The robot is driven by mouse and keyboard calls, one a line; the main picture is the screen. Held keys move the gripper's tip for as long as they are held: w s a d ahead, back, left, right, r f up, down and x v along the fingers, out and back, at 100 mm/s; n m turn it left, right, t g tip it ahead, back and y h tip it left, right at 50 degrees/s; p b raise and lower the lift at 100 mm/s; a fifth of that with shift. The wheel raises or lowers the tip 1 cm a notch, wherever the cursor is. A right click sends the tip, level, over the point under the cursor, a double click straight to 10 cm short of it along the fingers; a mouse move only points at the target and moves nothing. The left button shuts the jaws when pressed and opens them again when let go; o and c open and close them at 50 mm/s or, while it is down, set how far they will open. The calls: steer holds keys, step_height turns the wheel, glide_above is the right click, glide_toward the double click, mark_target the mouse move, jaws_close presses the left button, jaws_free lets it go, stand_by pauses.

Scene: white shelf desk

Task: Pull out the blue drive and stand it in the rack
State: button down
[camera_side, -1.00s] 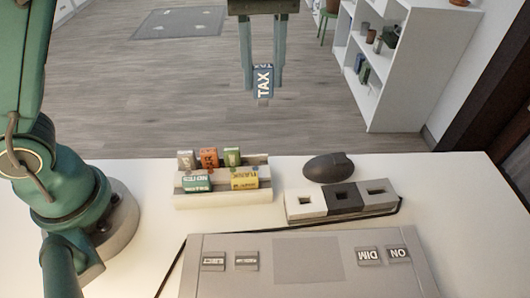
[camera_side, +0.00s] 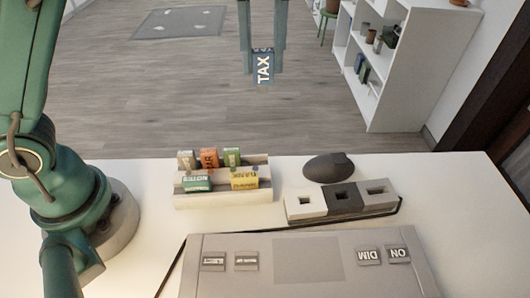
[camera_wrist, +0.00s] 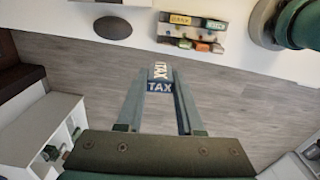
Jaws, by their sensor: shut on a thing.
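The blue drive (camera_side: 263,67), labelled TAX, is held between the fingertips of my gripper (camera_side: 263,55), high above the desk in the side view. The drive hangs upright and touches nothing else. In the wrist view the drive (camera_wrist: 160,85) sits between my two fingertips. The rack (camera_side: 222,197) is a pale stepped block at the left of the desk. It holds several drives: grey, orange and green in the back row, teal and yellow in the front row.
A hub (camera_side: 341,203) with three sockets, all empty, stands right of the rack. A dark mouse (camera_side: 328,167) lies behind it. A grey panel (camera_side: 305,270) with labelled keys fills the front. A cable runs around the hub and panel. A white bookshelf (camera_side: 400,75) stands beyond the desk.

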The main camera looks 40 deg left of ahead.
mark_target(259, 84)
steer(key=shift+w, duration=0.2)
steer(key=shift+w+d+f, duration=0.1)
steer(key=shift+w+f, duration=0.05)
steer(key=shift+f, duration=0.35)
steer(key=shift+w+f, duration=0.15)
steer(key=shift+f, duration=0.3)
steer(key=f, duration=0.1)
steer(key=s+f, duration=0.1)
steer(key=f, duration=0.2)
steer(key=shift+s+a+f, duration=0.2)
steer(key=shift+s+f, duration=0.1)
steer(key=shift+f, duration=0.05)
steer(key=shift+s+a+f, duration=0.15)
steer(key=shift+s+f, duration=0.25)
steer(key=shift+s, duration=0.2)
steer(key=shift+f, duration=2.9)
steer(key=shift+f, duration=2.05)
